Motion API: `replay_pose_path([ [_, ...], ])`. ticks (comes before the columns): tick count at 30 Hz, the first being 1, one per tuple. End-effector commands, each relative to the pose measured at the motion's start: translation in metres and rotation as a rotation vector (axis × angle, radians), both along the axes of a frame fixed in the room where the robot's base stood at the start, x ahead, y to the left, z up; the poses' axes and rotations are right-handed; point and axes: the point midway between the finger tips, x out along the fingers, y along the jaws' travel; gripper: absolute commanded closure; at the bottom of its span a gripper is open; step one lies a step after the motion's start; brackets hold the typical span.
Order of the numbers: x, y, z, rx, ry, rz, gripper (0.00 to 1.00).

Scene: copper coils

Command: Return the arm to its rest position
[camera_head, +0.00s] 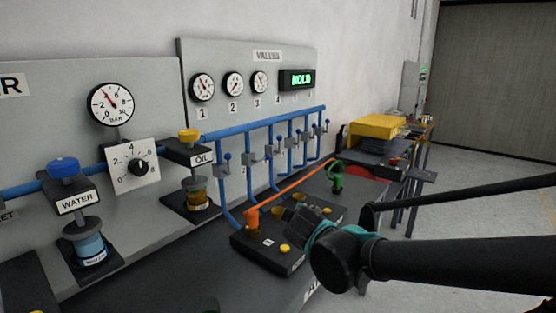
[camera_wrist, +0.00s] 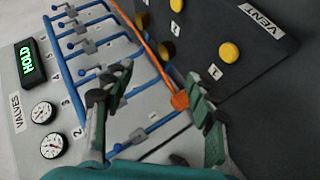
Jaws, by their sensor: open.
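My arm (camera_head: 440,260) reaches in from the right in the head view, with the wrist low over the bench. My gripper (camera_head: 296,208) is above the dark block with yellow buttons, pointing left; its tips are small and partly hidden there. In the wrist view my gripper (camera_wrist: 158,92) shows two green-padded fingers spread apart with nothing between them. An orange connector (camera_head: 251,217) with an orange hose stands on the block. In the wrist view the orange connector (camera_wrist: 180,101) appears beside the right finger, and I cannot tell if they touch.
Blue pipes with valves (camera_head: 270,150) run along the wall behind my gripper. The valves panel (camera_head: 250,65) displays HOLD. An oil unit (camera_head: 195,180) and a water unit (camera_head: 82,215) stand left. A yellow bin (camera_head: 377,127) is farther back. Open floor (camera_head: 480,180) lies right.

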Motion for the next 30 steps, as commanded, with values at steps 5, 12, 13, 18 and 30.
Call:
replay_pose_path([
  [5,-0.017,-0.074,-0.062,0.16,0.194,-0.275,0.44],
  [12,-0.068,-0.131,-0.133,0.416,0.443,-0.592,0.44],
  [13,-0.075,-0.135,-0.14,0.449,0.471,-0.626,0.44],
  [18,-0.107,-0.143,-0.167,0.605,0.593,-0.762,0.44],
  [30,-0.123,-0.142,-0.179,0.693,0.656,-0.822,0.44],
])
